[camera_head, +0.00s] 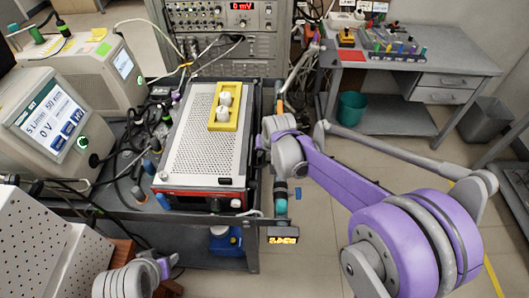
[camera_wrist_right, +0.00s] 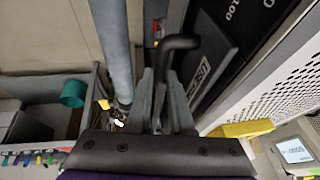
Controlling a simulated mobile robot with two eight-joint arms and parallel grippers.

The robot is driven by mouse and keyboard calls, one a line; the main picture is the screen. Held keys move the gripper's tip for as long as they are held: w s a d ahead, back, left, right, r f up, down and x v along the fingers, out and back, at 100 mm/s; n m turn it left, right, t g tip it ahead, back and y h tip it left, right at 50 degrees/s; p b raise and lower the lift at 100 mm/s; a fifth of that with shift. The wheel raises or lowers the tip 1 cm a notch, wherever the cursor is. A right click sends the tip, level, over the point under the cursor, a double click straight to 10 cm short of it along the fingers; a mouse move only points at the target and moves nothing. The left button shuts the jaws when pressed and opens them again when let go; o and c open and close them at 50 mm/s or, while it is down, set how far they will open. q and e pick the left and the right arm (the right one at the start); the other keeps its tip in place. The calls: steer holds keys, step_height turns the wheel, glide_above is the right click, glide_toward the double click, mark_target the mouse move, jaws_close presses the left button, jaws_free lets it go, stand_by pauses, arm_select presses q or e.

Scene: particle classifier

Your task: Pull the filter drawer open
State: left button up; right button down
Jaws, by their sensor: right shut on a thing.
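My right gripper (camera_wrist_right: 167,85) is shut on a black bent handle (camera_wrist_right: 178,45), seen between and just beyond its fingers in the right wrist view. A dark panel with white lettering (camera_wrist_right: 208,58) lies close to the right of the fingers; I take it as the filter drawer's front, but cannot be sure. In the head view the right wrist (camera_head: 284,145) is beside the right side of the perforated instrument case (camera_head: 212,135), and its fingertips are hidden. Part of my left arm shows at the bottom left of the head view; its fingers cannot be made out.
A yellow tray (camera_head: 223,126) with white round pieces lies on the case. A pipe with a teal fitting (camera_head: 281,206) stands beside my right wrist. A workbench (camera_head: 420,60) and teal bin (camera_head: 351,107) stand at the back right. Open floor lies right of the cart.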

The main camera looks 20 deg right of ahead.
steer(key=s+d, duration=0.3)
steer(key=d, duration=0.7)
steer(key=shift+d+b, duration=0.25)
steer(key=shift+b, duration=0.2)
steer(key=c, duration=0.8)
jaws_free()
steer(key=v, duration=1.1)
steer(key=shift+p, duration=0.45)
steer(key=shift+f, duration=0.1)
